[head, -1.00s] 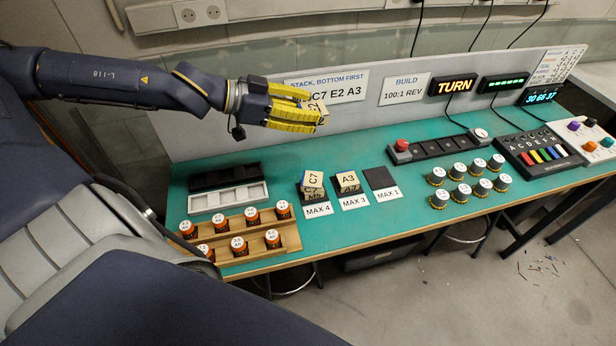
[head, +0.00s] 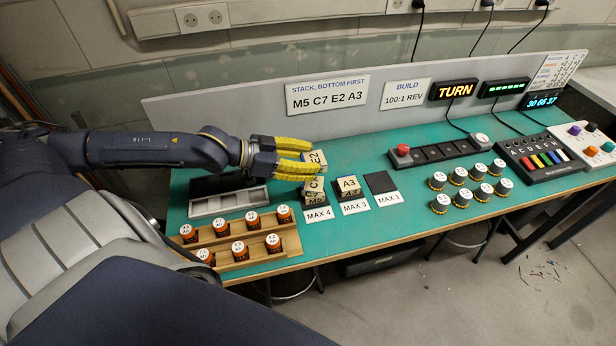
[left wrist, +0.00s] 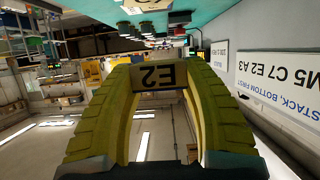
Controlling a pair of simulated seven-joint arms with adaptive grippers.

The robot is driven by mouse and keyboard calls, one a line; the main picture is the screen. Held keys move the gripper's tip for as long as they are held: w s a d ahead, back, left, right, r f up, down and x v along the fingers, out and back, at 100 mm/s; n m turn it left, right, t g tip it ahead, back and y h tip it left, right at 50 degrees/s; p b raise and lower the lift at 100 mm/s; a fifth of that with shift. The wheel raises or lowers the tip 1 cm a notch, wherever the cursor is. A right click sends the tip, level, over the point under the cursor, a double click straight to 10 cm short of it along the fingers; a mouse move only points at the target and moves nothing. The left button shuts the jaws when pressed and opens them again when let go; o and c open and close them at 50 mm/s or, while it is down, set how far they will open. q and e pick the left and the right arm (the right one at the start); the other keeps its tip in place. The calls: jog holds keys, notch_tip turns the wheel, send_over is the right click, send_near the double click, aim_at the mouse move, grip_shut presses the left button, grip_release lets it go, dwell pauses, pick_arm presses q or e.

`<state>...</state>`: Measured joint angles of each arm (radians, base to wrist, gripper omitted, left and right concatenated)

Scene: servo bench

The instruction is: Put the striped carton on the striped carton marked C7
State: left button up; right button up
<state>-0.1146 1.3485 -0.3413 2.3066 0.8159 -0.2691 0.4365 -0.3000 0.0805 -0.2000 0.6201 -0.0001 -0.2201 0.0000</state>
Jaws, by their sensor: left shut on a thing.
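The carton marked E2 (head: 318,158) is held in my left gripper (head: 308,161), whose yellow fingers are shut around it. In the left wrist view the E2 carton (left wrist: 158,76) shows between the two fingertips, its label upside down. The carton marked C7 (head: 312,194) sits on a carton marked M5 (head: 315,202) on the mat labelled MAX 4. The held carton is above and slightly behind this stack; part of the C7 top is hidden by the lower finger. My right gripper is in neither view.
The A3 carton (head: 349,184) tops a short stack on the neighbouring MAX 3 mat. The MAX 1 mat (head: 381,182) is empty. A grey tray (head: 228,202) and a wooden rack (head: 240,253) with orange jars stand left. A sign (head: 327,95) reads M5 C7 E2 A3.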

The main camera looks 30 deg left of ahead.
aim_at(308, 184)
pick_arm(q)
jog(key=shift+f, duration=3.15)
jog(key=shift+f, duration=0.15)
jog(key=o, duration=1.1)
jog(key=shift+o, duration=0.2)
